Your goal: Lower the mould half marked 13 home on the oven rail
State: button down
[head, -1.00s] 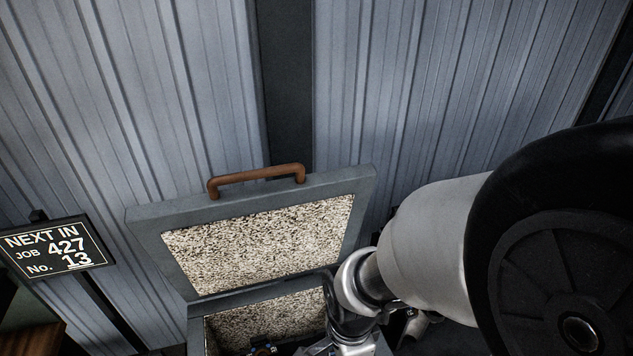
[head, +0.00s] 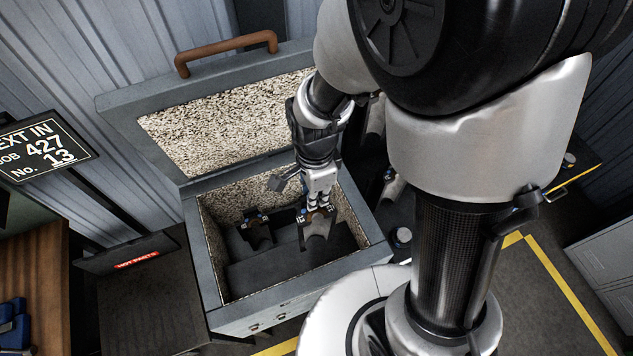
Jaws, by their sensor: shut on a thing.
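The oven (head: 302,285) is a grey box with a pale speckled lining, its lid (head: 100,104) standing open at the back. My gripper (head: 318,203) points down inside the oven and is shut on a mould half (head: 318,224), a grey block with a brown and blue top. Its number cannot be read. A similar dark piece (head: 257,234) with blue bits stands to its left inside the oven. The rail is not clearly distinguishable in the dark inside, and I cannot tell whether the held half touches it.
A sign (head: 45,148) at the left reads job 427, No. 13. A dark stand with a red hot parts label (head: 136,263) is beside the oven. A wooden bench (head: 38,275) holds blue items (head: 12,322). My arm covers much of the right side.

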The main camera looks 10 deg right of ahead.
jog(key=w+a, duration=0.1)
jog(key=w, duration=0.7)
jog(key=w+a+p, duration=0.1)
jog(key=w+a, duration=0.1)
jog(key=w, duration=0.7)
jog(key=shift+w+a+r+p, duration=0.2)
jog(key=shift+a+p, duration=0.1)
dwell(0.7)
jog(key=shift+f, duration=0.15)
dwell(0.3)
